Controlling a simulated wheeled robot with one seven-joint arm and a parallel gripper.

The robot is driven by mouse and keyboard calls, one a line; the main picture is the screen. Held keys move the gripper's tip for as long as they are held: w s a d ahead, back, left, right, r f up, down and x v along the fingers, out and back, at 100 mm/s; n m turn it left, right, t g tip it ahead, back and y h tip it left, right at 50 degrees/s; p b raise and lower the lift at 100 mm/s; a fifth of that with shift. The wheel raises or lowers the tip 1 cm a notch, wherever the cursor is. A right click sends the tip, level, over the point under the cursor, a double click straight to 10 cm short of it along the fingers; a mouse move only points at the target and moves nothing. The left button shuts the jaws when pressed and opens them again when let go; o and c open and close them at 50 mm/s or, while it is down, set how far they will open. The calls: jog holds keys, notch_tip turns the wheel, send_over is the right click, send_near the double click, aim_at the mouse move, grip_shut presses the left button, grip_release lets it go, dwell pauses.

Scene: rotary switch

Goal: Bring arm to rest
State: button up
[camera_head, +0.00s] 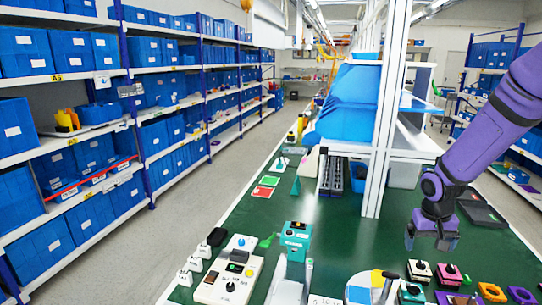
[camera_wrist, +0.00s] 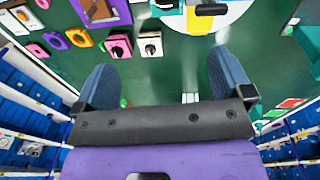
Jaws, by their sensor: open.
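My purple arm (camera_head: 490,120) reaches in from the right in the head view. My gripper (camera_head: 432,240) hangs above the right part of the green workbench (camera_head: 340,225), pointing down. In the wrist view my gripper (camera_wrist: 160,90) shows two blue-grey fingers spread wide apart, with nothing between them but the green bench top. The gripper is open and empty. It touches none of the switches in view.
A pink-based rotary switch (camera_head: 451,274) and a white one (camera_head: 419,270) stand below my gripper. A white control box (camera_head: 230,270) and a teal box (camera_head: 296,240) stand further left. A white post (camera_head: 386,110) rises from the bench. Shelves with blue bins (camera_head: 85,150) line the left.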

jog(key=s+a+r+t+h, duration=0.1)
jog(key=s+a+r, duration=0.25)
jog(key=r, duration=0.75)
jog(key=s+a+r+n+t+y, duration=0.1)
jog(key=s+a+r, duration=0.3)
jog(key=s+r, duration=0.3)
jog(key=s+a+r+n+t+y, duration=0.1)
jog(key=s+a+r, duration=0.3)
jog(key=s, duration=1)
notch_tip(320, 180, up, 4)
jog(key=shift+s+a+f+n+t, duration=0.2)
jog(key=shift+n+t, duration=0.1)
jog(key=shift+t, duration=0.5)
